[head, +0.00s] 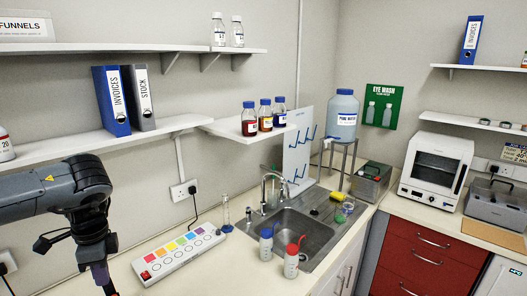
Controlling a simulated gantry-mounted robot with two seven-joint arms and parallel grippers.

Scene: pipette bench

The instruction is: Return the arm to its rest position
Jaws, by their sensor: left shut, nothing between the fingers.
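My left arm comes in from the left of the head view, dark grey, with its wrist bent downward. The left gripper (110,287) is at the bottom edge, pointing down in front of the bench; its fingertips are partly cut off by the frame. It is shut and holds nothing. It stands left of the white strip with coloured squares (180,252) and apart from it. My right gripper is not in view.
The bench (225,280) holds two wash bottles (290,262), (266,245) before the sink (290,232). A lower shelf (95,150) with binders (112,100) hangs above the arm. A white oven (435,170) stands at right.

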